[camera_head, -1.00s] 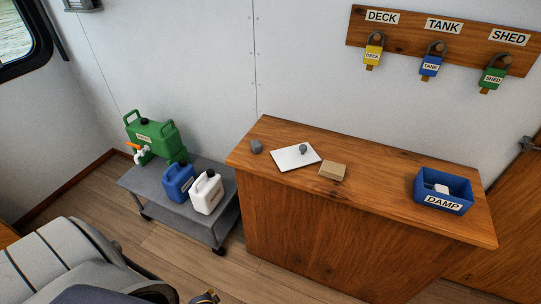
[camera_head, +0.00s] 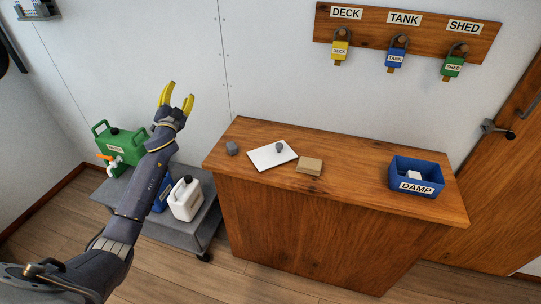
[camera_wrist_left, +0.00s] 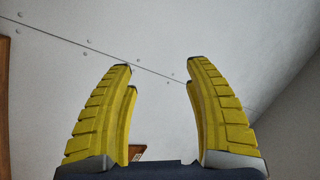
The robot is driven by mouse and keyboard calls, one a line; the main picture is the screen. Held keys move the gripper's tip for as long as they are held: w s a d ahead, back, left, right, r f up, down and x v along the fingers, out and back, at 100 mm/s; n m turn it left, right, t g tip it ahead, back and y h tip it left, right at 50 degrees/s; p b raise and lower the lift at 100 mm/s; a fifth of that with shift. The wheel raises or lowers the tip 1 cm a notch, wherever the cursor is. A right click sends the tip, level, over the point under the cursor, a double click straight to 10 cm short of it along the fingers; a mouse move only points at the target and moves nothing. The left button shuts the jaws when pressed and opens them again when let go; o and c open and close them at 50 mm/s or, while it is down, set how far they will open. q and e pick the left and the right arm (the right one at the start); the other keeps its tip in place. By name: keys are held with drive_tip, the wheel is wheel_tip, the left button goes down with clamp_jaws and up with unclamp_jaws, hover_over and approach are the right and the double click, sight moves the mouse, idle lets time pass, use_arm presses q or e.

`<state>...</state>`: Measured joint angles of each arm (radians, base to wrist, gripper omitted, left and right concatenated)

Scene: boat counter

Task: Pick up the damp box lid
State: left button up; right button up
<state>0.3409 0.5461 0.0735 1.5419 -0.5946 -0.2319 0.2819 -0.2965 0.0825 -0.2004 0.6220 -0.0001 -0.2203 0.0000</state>
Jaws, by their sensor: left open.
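A flat white lid (camera_head: 268,157) with a small grey knob (camera_head: 279,146) lies on the wooden counter, left of its middle. The blue box (camera_head: 416,188) labelled DAMP stands open on the right part of the counter with a small white block (camera_head: 413,175) inside. My left gripper (camera_head: 177,94) is raised in front of the wall, up and left of the lid and well apart from it. Its yellow fingers are spread and empty, as the left wrist view (camera_wrist_left: 160,66) also shows. My right gripper is not in view.
A grey block (camera_head: 232,148) and a tan block (camera_head: 309,166) flank the lid on the counter (camera_head: 350,185). Padlocks hang from a wall board (camera_head: 430,35). A low trolley (camera_head: 185,233) with jugs stands left, partly hidden by my arm. The counter between tan block and box is clear.

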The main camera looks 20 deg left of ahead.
use_arm(q)
drive_tip(key=d+r+m+g+h, duration=0.2)
drive_tip(key=d+m+h, duration=1.3)
drive_tip(key=d+m, duration=0.65)
drive_tip(key=m+g, duration=0.9)
drive_tip(key=m, duration=0.7)
approach(278, 145)
drive_tip(key=x, duration=1)
drive_tip(key=shift+f, duration=0.45)
drive_tip(key=shift+t, duration=0.3)
drive_tip(key=shift+c, duration=0.4)
drive_tip(key=shift+m, duration=0.25)
clamp_jaws()
